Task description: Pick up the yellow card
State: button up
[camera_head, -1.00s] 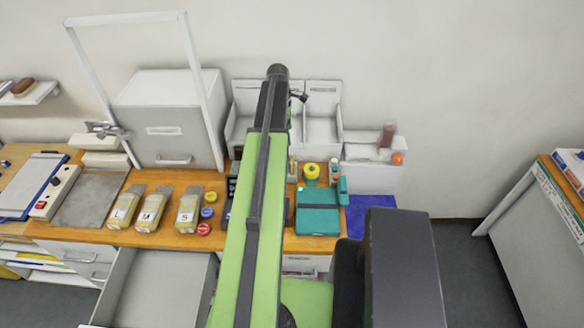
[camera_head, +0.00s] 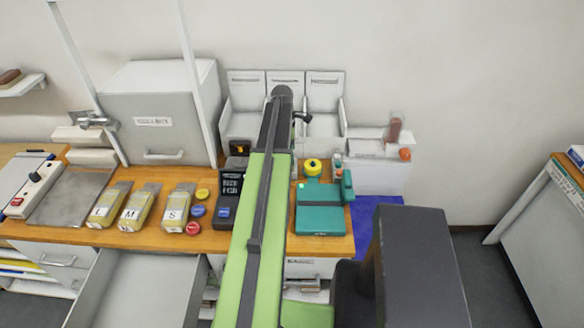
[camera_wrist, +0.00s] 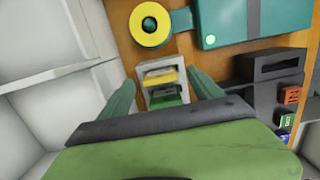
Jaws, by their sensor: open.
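A yellow card (camera_wrist: 160,78) shows in the wrist view. It sits in a small pale holder (camera_wrist: 163,64) with a green card (camera_wrist: 165,98) in front of it. My gripper (camera_wrist: 163,93) is open, its two green fingers on either side of the holder. The yellow card lies between the fingers in the picture; I see no contact, and cannot tell the height gap. In the head view my arm hides the card, the holder and the fingers.
A yellow-ringed roll (camera_wrist: 150,25) and a teal device (camera_wrist: 235,20) are close to the holder. A black device (camera_wrist: 275,75) stands on the right in the wrist view. White bins (camera_head: 322,95) stand behind. A drawer (camera_head: 135,285) is open at the front left.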

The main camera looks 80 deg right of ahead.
notch_tip(320, 180, down, 3)
jog(key=shift+s+r+b, duration=0.1)
jog(key=shift+s+b, duration=0.05)
jog(key=shift+b, duration=0.55)
jog(key=shift+r, duration=0.15)
jog(key=c, duration=1.4)
jog(key=r+p, duration=0.1)
jog(key=p, duration=0.1)
jog(key=r+p, duration=0.1)
jog(key=r, duration=0.1)
jog(key=r+p, duration=0.2)
jog(key=shift+s+a+r+p, duration=0.15)
jog(key=shift+a+r+p, duration=0.1)
jog(key=shift+p, duration=0.1)
jog(key=s+a+r+p, duration=0.3)
jog(key=s+a, duration=0.2)
jog(key=s+a+r+p, duration=0.2)
jog(key=a, duration=0.1)
jog(key=shift+s+r+p, duration=0.3)
jog(key=shift+s+p, duration=0.05)
jog(key=shift+s, duration=0.05)
